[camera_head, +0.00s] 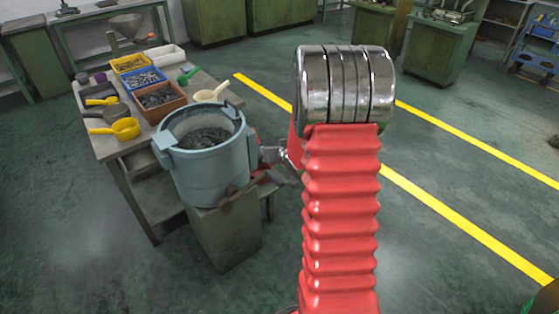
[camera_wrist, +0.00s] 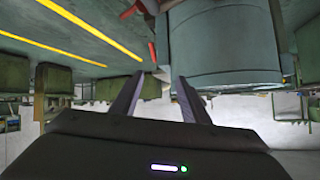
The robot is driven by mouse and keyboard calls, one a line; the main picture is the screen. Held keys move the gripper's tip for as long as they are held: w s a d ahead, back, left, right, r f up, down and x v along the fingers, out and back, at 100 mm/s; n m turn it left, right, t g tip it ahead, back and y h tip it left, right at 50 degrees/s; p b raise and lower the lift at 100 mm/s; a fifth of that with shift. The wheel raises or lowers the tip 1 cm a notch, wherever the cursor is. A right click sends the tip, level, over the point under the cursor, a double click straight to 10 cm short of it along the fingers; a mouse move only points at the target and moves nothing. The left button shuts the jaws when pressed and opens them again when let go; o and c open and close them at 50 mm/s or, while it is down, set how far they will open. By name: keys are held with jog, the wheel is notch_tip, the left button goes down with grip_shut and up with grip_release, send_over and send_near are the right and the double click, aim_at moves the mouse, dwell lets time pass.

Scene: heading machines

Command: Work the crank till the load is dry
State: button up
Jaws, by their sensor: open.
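A blue-grey tub (camera_head: 207,180) with thick rim lugs holds a dark load of small metal-looking pieces (camera_head: 205,138). It stands on a greenish pedestal (camera_head: 228,240). Red parts (camera_head: 256,138) show at the tub's right side, mostly hidden by my arm's end; I cannot tell which is the crank. In the wrist view the tub wall (camera_wrist: 225,50) fills the upper right, and a thin red bar (camera_wrist: 152,51) shows just beyond my fingers. My gripper (camera_wrist: 157,85) is open, its two dark fingers apart with nothing seen held between them, beside the tub.
A workbench (camera_head: 125,150) behind the tub carries a yellow bin (camera_head: 130,64), a blue bin (camera_head: 144,79), an orange bin (camera_head: 161,98) and several scoops, including a yellow one (camera_head: 125,128). Green cabinets (camera_head: 435,50) stand at the back. The floor right of the yellow line (camera_head: 450,225) is clear.

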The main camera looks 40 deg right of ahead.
jog(key=s+a+r+n+g, duration=0.1)
jog(key=s+a+r+g, duration=0.1)
jog(key=s+a+r, duration=0.45)
jog(key=s+a+r+n+g, duration=0.1)
jog(key=s+a+r, duration=0.3)
jog(key=a+r, duration=0.55)
jog(key=s+a+r+n+g+y, duration=0.2)
jog(key=s+a+n+y, duration=0.1)
jog(key=s+a, duration=1.2)
jog(key=s, duration=0.4)
jog(key=shift+s+a+r+g, duration=0.2)
jog(key=shift+s+a+g, duration=0.05)
jog(key=shift+g, duration=0.05)
jog(key=shift+c, duration=0.4)
jog(key=shift+c, duration=1)
